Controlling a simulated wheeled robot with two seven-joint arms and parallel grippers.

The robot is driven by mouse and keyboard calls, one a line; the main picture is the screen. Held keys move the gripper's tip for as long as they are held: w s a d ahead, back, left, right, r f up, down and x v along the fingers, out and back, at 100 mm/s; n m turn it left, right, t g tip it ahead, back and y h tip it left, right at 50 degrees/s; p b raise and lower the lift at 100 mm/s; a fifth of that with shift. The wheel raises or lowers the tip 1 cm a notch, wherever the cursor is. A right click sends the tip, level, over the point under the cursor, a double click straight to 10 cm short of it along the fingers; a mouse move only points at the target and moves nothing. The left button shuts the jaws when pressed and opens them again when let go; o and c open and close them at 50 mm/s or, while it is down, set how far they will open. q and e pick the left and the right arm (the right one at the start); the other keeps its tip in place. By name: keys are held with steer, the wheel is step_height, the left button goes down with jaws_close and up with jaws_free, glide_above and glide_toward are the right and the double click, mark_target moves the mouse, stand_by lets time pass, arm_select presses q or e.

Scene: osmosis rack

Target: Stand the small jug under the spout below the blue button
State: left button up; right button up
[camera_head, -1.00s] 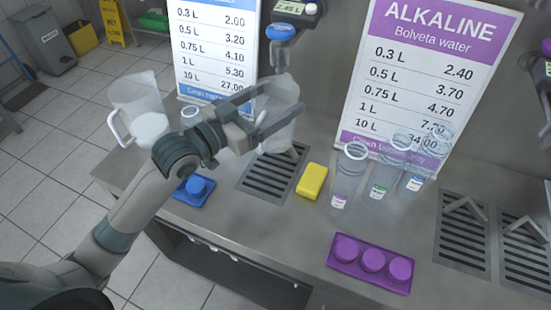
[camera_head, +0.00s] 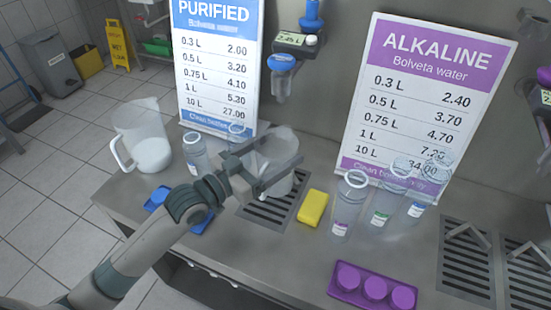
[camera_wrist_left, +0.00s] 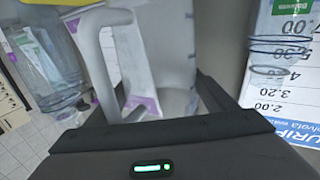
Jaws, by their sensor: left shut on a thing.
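The small jug (camera_head: 280,148) is clear and upright over the back of the drain grate (camera_head: 262,213), below the blue-topped dispenser. My left gripper (camera_head: 262,172) is shut on it from the front left. In the left wrist view the clear jug body (camera_wrist_left: 170,45) and its pale handle (camera_wrist_left: 100,50) stand just beyond the gripper's dark body. The spout (camera_head: 281,88) hangs above the jug, below a blue part (camera_head: 282,62) and a small display (camera_head: 291,40). I cannot tell whether the jug's base touches the grate. My right gripper is not in view.
A larger jug (camera_head: 147,140) stands at the counter's left. Clear bottles (camera_head: 194,155) stand nearby, with several more (camera_head: 345,205) at right. A yellow sponge (camera_head: 313,207) lies beside the grate. A blue tray (camera_head: 160,198) and purple tray (camera_head: 372,287) lie in front.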

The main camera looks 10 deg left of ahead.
mark_target(290, 151)
arm_select(q)
step_height(290, 151, down, 2)
steer(key=shift+f, duration=0.5)
steer(key=o, duration=1.4)
steer(key=shift+c, duration=0.2)
